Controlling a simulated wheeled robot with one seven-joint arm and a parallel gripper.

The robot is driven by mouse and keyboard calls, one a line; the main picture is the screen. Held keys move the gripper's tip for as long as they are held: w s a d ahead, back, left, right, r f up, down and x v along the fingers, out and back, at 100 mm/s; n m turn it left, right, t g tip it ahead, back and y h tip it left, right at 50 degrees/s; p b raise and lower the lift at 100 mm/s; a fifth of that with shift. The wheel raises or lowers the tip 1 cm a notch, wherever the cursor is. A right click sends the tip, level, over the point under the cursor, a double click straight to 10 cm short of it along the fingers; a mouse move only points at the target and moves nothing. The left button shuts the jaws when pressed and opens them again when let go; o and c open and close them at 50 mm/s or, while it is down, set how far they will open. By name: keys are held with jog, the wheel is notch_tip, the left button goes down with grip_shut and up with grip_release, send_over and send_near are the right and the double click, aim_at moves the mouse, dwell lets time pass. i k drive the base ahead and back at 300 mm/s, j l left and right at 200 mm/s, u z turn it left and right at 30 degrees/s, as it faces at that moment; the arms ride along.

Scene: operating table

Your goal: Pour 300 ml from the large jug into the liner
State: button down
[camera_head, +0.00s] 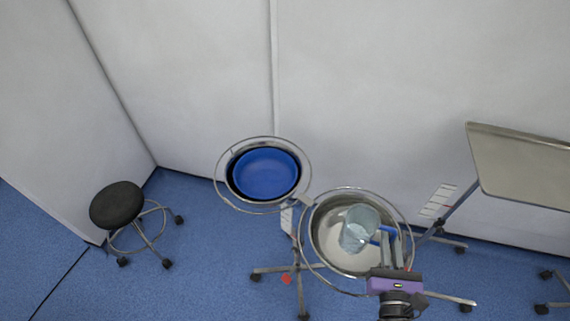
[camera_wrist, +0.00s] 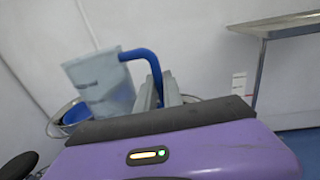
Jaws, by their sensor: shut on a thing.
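The large jug (camera_head: 358,228) is pale blue and translucent, with a blue handle on its right side. My gripper (camera_head: 390,245) is shut on that handle and holds the jug over the steel basin (camera_head: 323,250). In the wrist view the jug (camera_wrist: 103,85) looks slightly tilted, with the fingers of my gripper (camera_wrist: 162,92) at its handle. The liquid level in it cannot be made out. A blue bowl-shaped lining, which looks like the liner (camera_head: 266,173), sits in a ring stand left of the jug. It shows partly behind the jug in the wrist view (camera_wrist: 75,114).
The liner's ring (camera_head: 218,187) and the basin's ring nearly touch. A steel table (camera_head: 520,165) stands at the right. A black stool (camera_head: 117,205) stands at the left. White walls close off the back, and blue floor is clear between stool and stands.

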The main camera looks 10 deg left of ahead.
aim_at(262, 175)
jog(key=i+j+u, duration=0.3)
jog(key=u, duration=0.15)
jog(key=i+j+u, duration=0.45)
